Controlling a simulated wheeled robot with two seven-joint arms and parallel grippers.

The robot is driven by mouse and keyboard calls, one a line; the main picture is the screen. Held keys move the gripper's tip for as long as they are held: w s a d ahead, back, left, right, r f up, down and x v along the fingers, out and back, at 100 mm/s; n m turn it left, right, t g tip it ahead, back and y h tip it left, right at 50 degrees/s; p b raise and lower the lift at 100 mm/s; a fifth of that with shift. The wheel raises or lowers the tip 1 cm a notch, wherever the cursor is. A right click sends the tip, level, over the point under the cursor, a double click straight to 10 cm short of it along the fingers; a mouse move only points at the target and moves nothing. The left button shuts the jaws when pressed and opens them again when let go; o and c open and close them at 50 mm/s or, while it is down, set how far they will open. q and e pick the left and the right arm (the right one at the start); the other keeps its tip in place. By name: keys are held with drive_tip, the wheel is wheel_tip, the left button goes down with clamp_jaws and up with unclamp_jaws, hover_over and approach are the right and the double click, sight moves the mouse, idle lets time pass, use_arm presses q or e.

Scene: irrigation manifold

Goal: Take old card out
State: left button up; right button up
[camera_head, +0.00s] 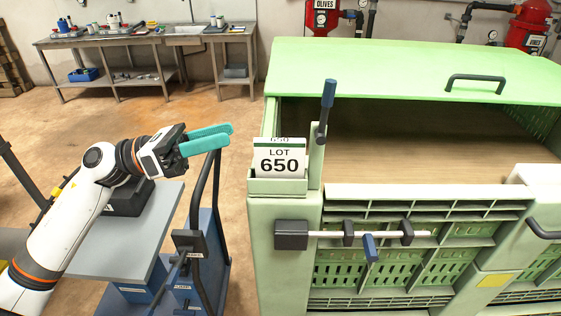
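A white card reading LOT 650 (280,164) stands upright in a pale green card holder (277,187) on the front left corner of the green bin. A strip with part of a number shows just above its top edge; I cannot tell if this is a second card. The holder's front hides the card's lower edge. My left gripper (230,134) has teal fingers that point right toward the holder. It is to the left of the card and apart from it. The fingers look slightly apart, with nothing seen between them. My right gripper is out of view.
The large green bin (390,70) fills the right side. A blue-tipped lever (327,105) rises close to the card's right. A latch bar (330,234) crosses the bin's front. A blue cart (205,250) with a dark upright handle stands below my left gripper.

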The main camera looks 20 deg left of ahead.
sight(282, 149)
use_arm(q)
drive_tip(key=d+m+g+p, duration=0.1)
drive_tip(key=d+m+p, duration=0.1)
drive_tip(key=d+m+g+y+p, duration=0.1)
drive_tip(key=d+m+g, duration=0.1)
drive_tip(key=d, duration=0.1)
drive_tip(key=shift+p, duration=0.4)
drive_tip(key=shift+w+d+f, duration=0.1)
drive_tip(key=shift+d+f, duration=0.1)
drive_tip(key=shift+d, duration=0.4)
drive_tip(key=shift+w+d+p, duration=0.1)
drive_tip(key=shift+d+p, duration=0.2)
drive_tip(key=shift+p, duration=0.35)
drive_tip(key=p+x, duration=0.1)
drive_tip(key=x, duration=0.1)
drive_tip(key=p+x, duration=0.2)
drive_tip(key=shift+d+f, duration=0.15)
drive_tip(key=shift+f, duration=0.1)
drive_tip(key=shift+d+f, duration=0.1)
drive_tip(key=shift+d, duration=0.05)
clamp_jaws()
